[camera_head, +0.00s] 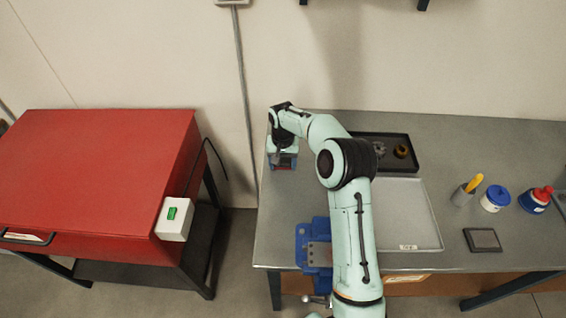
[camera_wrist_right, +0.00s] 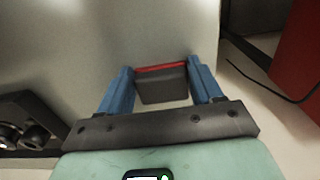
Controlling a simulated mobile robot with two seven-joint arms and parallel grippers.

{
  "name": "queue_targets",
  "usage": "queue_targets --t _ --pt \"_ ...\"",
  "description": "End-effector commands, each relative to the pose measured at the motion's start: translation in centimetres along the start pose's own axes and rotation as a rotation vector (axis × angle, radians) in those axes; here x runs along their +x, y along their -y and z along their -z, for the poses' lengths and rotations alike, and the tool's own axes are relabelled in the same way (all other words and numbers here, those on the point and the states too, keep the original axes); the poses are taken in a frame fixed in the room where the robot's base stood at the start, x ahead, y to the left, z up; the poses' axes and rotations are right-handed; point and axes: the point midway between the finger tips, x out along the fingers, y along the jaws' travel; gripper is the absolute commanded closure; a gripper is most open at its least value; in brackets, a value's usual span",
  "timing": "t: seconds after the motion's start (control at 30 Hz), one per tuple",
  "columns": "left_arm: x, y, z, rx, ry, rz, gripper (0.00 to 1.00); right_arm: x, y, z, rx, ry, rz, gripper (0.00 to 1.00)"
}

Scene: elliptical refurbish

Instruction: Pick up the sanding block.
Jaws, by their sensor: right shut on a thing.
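The sanding block, dark grey with a red strip along one edge, sits between the blue fingers of my right gripper (camera_wrist_right: 162,88) in the right wrist view, where its grey face (camera_wrist_right: 162,90) shows. My right gripper (camera_head: 283,161) is shut on it. In the head view this is at the far left end of the grey workbench (camera_head: 285,215), and the gripper mostly hides the block. I cannot tell whether the block touches the bench top. My left gripper is not in view.
A black tray with parts (camera_head: 372,163), a light grey tray (camera_head: 410,215) and a blue vise (camera_head: 306,240) lie near my arm. A red cabinet (camera_head: 95,170) stands left, across a gap.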

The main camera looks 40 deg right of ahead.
Motion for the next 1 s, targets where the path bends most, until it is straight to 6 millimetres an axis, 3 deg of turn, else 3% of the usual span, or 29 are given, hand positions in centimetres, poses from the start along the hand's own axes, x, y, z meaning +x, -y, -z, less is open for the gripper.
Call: queue_targets --t 0.17,0.27,0.7,1.0 --pt "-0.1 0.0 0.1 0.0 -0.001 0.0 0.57 -0.6 0.0 0.1 0.0 -0.002 0.001 0.7" --pt "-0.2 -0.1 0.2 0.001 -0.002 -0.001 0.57 -2.0 0.1 0.1 -0.001 -0.004 0.002 0.7" --pt "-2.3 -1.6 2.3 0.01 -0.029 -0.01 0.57 -14.2 0.2 0.2 -0.001 -0.008 0.004 0.7" --pt "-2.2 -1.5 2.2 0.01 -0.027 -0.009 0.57 -19.1 0.0 0.1 0.0 -0.002 0.0 0.7"
